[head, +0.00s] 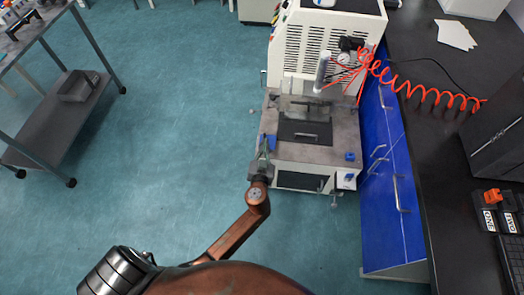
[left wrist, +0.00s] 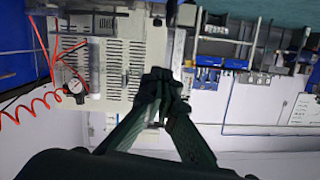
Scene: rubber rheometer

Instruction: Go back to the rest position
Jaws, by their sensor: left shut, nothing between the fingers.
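My left gripper (head: 264,146) is at the front left corner of the white rheometer machine (head: 312,48), beside its grey bench top (head: 340,124). In the left wrist view the fingers of the left gripper (left wrist: 164,84) meet at the tips, with nothing between them. The machine also shows in the left wrist view (left wrist: 115,62), behind the fingers. I cannot tell whether the gripper touches the bench. My right gripper is not in view.
A blue cabinet (head: 393,170) with a black worktop (head: 445,200) stands to the right of the machine. A red coiled hose (head: 430,93) runs over the worktop. A grey wheeled cart (head: 52,130) stands at the left. The teal floor (head: 170,130) between is clear.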

